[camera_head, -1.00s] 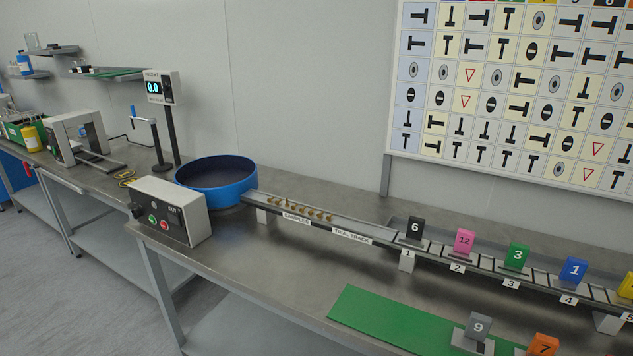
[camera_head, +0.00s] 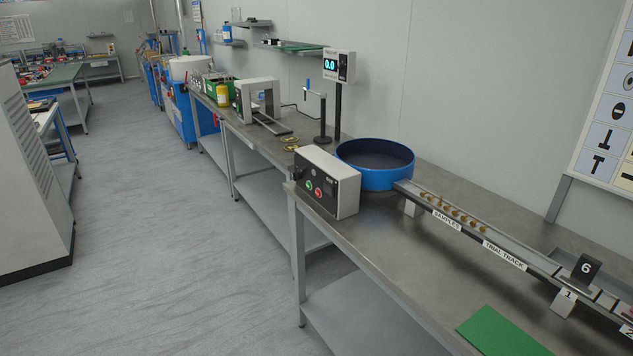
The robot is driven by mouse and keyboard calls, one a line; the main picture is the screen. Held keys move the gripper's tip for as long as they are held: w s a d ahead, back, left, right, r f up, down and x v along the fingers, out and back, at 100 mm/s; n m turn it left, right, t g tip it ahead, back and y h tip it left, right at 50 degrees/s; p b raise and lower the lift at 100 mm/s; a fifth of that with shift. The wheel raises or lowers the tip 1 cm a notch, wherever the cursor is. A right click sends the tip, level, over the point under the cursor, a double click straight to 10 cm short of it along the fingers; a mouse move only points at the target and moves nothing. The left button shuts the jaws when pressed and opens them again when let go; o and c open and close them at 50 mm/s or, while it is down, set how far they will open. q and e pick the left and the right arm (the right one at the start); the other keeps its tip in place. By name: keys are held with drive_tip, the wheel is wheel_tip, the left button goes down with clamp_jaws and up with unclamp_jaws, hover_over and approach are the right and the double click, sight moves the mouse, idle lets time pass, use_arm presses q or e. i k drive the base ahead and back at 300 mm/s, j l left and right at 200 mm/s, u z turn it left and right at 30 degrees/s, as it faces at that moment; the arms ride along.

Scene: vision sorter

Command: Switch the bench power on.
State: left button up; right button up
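A grey control box (camera_head: 329,181) stands at the left end of the metal bench (camera_head: 418,247), in front of a blue bowl (camera_head: 376,164). Its dark front panel carries a green button (camera_head: 309,184), a red button (camera_head: 318,191) and a black knob at its left side. Which of these switches the bench power cannot be told. A display on a post (camera_head: 339,66) behind the bowl reads 0.0 and is lit. Neither of my grippers is in view.
A track with brass samples (camera_head: 460,214) runs right from the bowl to a black numbered tag (camera_head: 585,269). A green mat (camera_head: 503,333) lies near the front edge. Open grey floor (camera_head: 180,230) lies left of the bench. A grey cabinet (camera_head: 30,180) stands at far left.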

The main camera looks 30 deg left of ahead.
sight(295, 176)
drive_tip(key=i+j, duration=0.15)
drive_tip(key=j, duration=0.35)
drive_tip(key=i+j, duration=0.1)
drive_tip(key=j, duration=0.4)
drive_tip(key=i+j, duration=0.15)
drive_tip(key=j, duration=0.35)
drive_tip(key=i+j, duration=0.15)
drive_tip(key=j, duration=0.35)
drive_tip(key=i+j, duration=0.1)
drive_tip(key=j, duration=0.4)
drive_tip(key=i+j, duration=0.15)
drive_tip(key=j, duration=0.35)
drive_tip(key=i+j, duration=0.1)
drive_tip(key=j, duration=0.4)
drive_tip(key=i+j+u, duration=0.1)
drive_tip(key=j, duration=0.35)
drive_tip(key=i, duration=0.05)
